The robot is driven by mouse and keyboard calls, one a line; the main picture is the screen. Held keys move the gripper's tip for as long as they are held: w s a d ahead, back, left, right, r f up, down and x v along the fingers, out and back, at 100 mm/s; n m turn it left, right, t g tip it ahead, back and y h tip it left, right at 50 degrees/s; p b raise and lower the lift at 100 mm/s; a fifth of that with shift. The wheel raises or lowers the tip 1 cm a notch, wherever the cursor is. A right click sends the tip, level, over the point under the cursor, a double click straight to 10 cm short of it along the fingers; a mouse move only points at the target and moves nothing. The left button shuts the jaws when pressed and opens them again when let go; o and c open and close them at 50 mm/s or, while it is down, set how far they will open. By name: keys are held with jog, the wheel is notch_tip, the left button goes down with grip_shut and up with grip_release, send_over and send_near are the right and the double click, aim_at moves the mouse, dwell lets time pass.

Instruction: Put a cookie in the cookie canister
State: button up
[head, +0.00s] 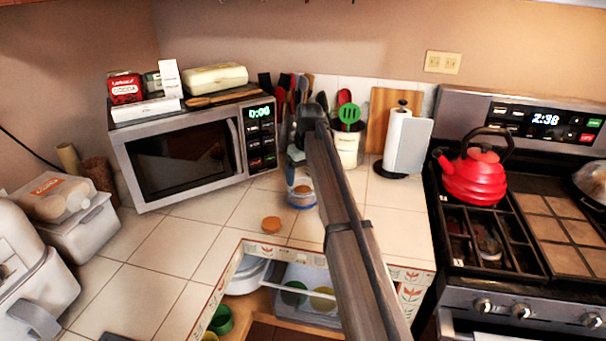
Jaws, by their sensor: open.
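A round orange-brown cookie (271,225) lies flat on the white tiled counter, left of my arm. A clear canister with a blue rim and base (301,196) stands behind it to the right, close to my arm. Something small and brown shows inside the canister; I cannot tell exactly what. My gripper (297,160) is just above the canister, pointing down, open. Its fingertips are small and partly hidden, and I see nothing held between them. My arm covers the area to the right of the canister.
A microwave (190,150) with boxes on top stands to the left. Utensils, a cutting board (388,110) and a paper towel holder (408,142) stand behind. A red kettle (473,177) sits on the stove at right. An open lower corner cupboard holds containers. Tiles left of the cookie are clear.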

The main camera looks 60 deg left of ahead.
notch_tip(320, 180, up, 14)
jog(key=d, duration=0.2)
jog(key=shift+f, duration=0.15)
dwell(0.5)
dwell(0.6)
